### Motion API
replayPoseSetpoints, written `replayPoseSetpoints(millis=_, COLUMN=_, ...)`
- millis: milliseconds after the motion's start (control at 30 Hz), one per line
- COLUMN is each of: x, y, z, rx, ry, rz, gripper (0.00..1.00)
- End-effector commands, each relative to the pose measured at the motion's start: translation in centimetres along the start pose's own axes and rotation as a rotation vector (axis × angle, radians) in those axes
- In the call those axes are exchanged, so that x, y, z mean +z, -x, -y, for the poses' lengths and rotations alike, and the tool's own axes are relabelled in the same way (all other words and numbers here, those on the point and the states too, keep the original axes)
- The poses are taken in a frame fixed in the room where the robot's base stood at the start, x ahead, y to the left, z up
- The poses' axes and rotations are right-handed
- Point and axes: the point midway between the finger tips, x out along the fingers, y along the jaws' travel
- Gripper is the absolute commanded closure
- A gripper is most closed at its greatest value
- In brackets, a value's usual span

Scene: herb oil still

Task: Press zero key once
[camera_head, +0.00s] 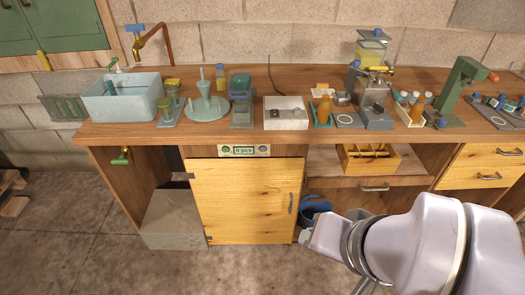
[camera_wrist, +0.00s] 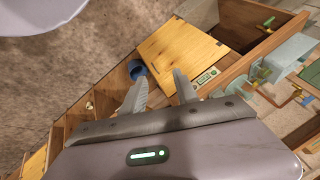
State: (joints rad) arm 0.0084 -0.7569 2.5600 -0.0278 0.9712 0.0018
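A small control panel (camera_head: 244,150) is set in the front edge of the bench. Its display reads "0 pcs", with a green key on the left (camera_head: 226,150) and another on the right (camera_head: 263,150). The key labels are too small to read, so I cannot tell which is zero. The panel also shows in the wrist view (camera_wrist: 206,77), just right of the fingers. My gripper (camera_wrist: 159,78) is open and empty, its two fingers apart. In the head view my arm is at lower right, below and right of the panel, and hides much of the gripper.
A wooden cabinet door (camera_head: 246,200) stands below the panel. A blue jug (camera_head: 314,209) is on its right, beside my arm. A light tray (camera_head: 286,114) with dark items is on the bench above the panel. A grey block (camera_head: 174,220) stands at lower left. The floor ahead is clear.

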Motion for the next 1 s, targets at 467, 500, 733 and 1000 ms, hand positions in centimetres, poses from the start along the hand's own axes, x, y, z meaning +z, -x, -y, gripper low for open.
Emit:
replayPoseSetpoints(millis=467, x=0.0, y=0.0, z=0.0, rx=0.0, ry=0.0, rz=0.0, gripper=1.0)
replayPoseSetpoints(millis=500, x=0.0, y=0.0, z=0.0, rx=0.0, ry=0.0, rz=0.0, gripper=1.0)
replayPoseSetpoints(millis=733, x=0.0, y=0.0, z=0.0, rx=0.0, ry=0.0, rz=0.0, gripper=1.0)
replayPoseSetpoints(millis=1000, x=0.0, y=0.0, z=0.0, rx=0.0, ry=0.0, rz=0.0, gripper=1.0)
